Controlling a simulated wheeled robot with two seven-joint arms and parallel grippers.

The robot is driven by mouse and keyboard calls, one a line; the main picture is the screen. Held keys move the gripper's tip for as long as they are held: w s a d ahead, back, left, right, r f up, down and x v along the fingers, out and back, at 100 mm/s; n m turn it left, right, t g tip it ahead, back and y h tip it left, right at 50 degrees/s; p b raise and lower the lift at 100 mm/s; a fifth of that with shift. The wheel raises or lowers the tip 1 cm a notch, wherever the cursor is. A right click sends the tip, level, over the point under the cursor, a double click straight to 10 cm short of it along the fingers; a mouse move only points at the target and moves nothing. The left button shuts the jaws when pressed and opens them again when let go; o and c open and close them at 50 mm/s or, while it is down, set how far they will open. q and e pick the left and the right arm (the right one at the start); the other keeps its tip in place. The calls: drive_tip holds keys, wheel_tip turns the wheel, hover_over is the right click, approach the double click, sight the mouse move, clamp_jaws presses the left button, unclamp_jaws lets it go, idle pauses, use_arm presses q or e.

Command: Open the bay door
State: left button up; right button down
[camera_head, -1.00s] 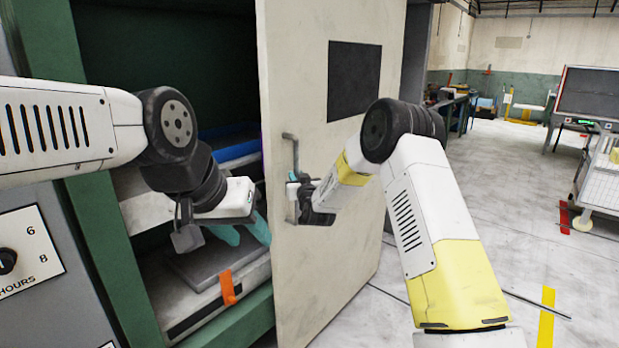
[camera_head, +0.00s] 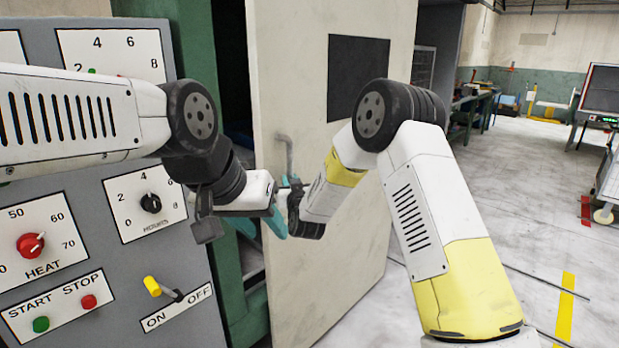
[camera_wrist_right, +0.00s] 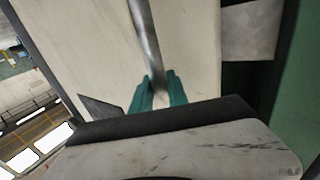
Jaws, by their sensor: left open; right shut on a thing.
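The bay door (camera_head: 350,215) is a tall cream panel with a dark square window, standing ajar beside the green frame (camera_head: 222,180). A metal bar handle (camera_head: 287,150) is on its face and also runs down the right wrist view (camera_wrist_right: 146,40). My right gripper (camera_head: 293,185) is at this handle; its teal fingers are shut on the bar in the right wrist view (camera_wrist_right: 160,92). My left gripper (camera_head: 275,222) is open with teal fingers, below and left of the right one, close to the door's near edge. Whether it touches the door I cannot tell.
A grey control panel (camera_head: 90,190) with dials, red and green buttons and a yellow switch (camera_head: 152,286) stands at left, behind my left arm. Concrete floor (camera_head: 530,200) is open to the right. A bench (camera_head: 475,110) and a trolley (camera_head: 606,185) stand farther back.

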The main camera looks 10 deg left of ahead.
drive_tip(key=s+a, duration=0.5)
drive_tip(key=s, duration=0.2)
drive_tip(key=shift+s+a+f, duration=0.15)
drive_tip(key=shift+s+a, duration=0.05)
drive_tip(key=shift+s, duration=0.1)
drive_tip(key=c, duration=1.3)
unclamp_jaws()
